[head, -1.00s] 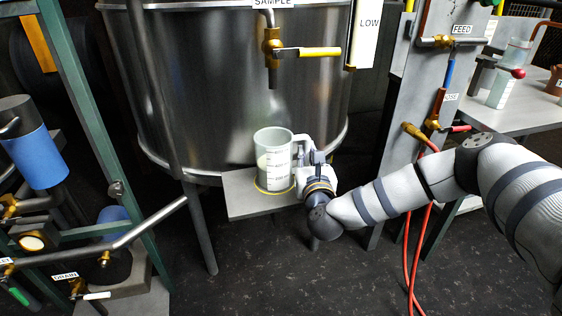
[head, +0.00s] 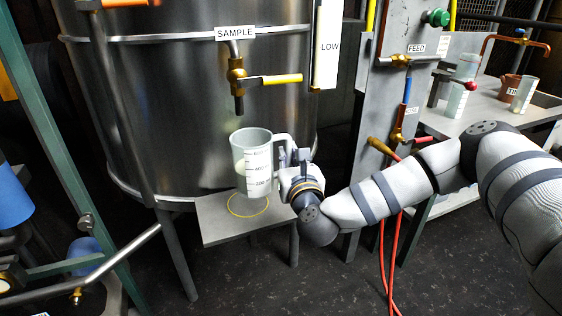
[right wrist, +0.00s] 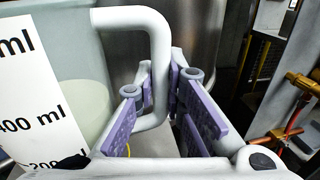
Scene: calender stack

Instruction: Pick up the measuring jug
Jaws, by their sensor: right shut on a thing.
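The measuring jug (head: 252,163) is a pale translucent jug with a white ml scale and a handle on its right side. It is upright above the small grey shelf (head: 222,222) with the yellow ring, below the sample tap. My right gripper (head: 287,160) is at the jug's right side, shut on its handle. In the right wrist view the purple-padded fingers (right wrist: 165,108) are around the handle (right wrist: 157,70), and the jug (right wrist: 75,90) fills the left side with pale liquid showing low in it. My left gripper is not in view.
The sample tap (head: 237,80) with its yellow lever hangs from the steel tank (head: 180,100) just above the jug. Red hoses (head: 384,250) hang at the feed post (head: 395,100) on the right. A grey side table (head: 480,115) holds other jugs and a brown pot.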

